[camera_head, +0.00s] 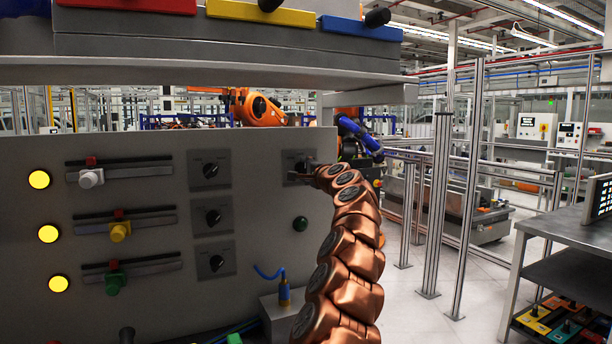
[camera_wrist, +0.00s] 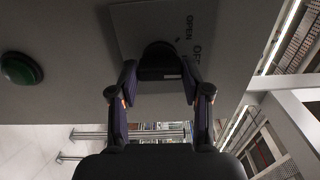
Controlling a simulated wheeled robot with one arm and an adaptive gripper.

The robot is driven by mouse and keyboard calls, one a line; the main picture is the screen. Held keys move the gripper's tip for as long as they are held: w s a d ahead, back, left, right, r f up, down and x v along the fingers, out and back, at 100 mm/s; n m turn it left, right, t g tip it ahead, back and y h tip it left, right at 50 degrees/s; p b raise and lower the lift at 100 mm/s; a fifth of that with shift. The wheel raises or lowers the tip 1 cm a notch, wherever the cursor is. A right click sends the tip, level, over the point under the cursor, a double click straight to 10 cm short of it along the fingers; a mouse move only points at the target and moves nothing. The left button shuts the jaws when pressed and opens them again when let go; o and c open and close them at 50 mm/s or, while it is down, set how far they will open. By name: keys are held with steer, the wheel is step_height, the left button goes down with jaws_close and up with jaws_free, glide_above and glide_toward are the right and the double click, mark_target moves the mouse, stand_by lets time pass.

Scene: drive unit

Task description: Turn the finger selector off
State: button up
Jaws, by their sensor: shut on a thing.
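The finger selector (camera_wrist: 158,50) is a black rotary knob on a light plate marked OPEN and OFF in the wrist view. In the head view my gripper (camera_head: 309,172) reaches the plate from the right. The knob's pointer direction cannot be made out clearly.
The grey panel (camera_head: 150,270) holds several similar black knobs (camera_head: 210,170) to the left. Sliders with white, yellow and green handles and lit yellow lamps (camera_head: 39,180) are further left. A green button (camera_head: 300,223) is below the selector. A shelf (camera_head: 200,70) overhangs above.

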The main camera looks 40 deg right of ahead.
stand_by(0.3)
steer(key=o, duration=1.2)
steer(key=shift+c, duration=0.2)
steer(key=shift+s, duration=0.1)
